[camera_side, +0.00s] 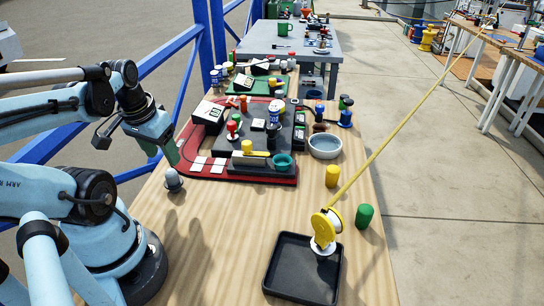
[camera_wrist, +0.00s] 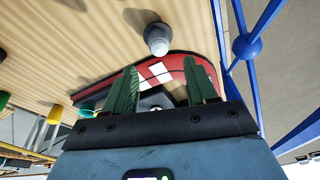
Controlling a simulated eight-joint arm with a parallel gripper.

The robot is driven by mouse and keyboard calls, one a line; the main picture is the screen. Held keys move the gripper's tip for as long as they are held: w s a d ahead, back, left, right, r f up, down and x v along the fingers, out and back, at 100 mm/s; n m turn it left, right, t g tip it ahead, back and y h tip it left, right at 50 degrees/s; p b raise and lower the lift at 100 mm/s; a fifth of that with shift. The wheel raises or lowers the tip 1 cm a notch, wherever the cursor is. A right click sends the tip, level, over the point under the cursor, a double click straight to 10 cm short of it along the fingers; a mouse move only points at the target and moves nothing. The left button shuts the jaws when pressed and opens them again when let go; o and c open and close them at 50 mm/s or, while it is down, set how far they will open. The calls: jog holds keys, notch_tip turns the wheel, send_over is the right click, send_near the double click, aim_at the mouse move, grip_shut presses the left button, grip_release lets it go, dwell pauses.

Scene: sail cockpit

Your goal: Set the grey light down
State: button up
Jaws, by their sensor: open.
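The grey light (camera_side: 173,181) is a small dome-topped piece standing upright on the wooden table, just left of the red board's near-left corner. It also shows in the wrist view (camera_wrist: 157,40), with a pale dome and a dark base, beyond the fingertips. My gripper (camera_side: 172,158) is above the light in the side view. In the wrist view its two green fingers (camera_wrist: 161,84) are spread apart with nothing between them. The light is outside the fingers, and a gap shows between them and it.
The red board (camera_side: 275,179) holds many small items. A grey bowl (camera_side: 325,146), yellow cylinder (camera_side: 332,176) and green cylinder (camera_side: 364,216) stand to its right. A black tray (camera_side: 283,282) with a yellow-and-white reel (camera_side: 327,226) is at the front. Bare wood (camera_side: 225,235) lies between.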

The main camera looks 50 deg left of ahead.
jog(key=v, duration=0.7)
jog(key=w+d+f+m+t+h, duration=0.1)
jog(key=w+d+m+t, duration=0.4)
jog(key=w+d, duration=0.9)
jog(key=shift+w+f+m+h, duration=0.15)
jog(key=shift+f+m+h, duration=0.15)
jog(key=shift+f, duration=0.6)
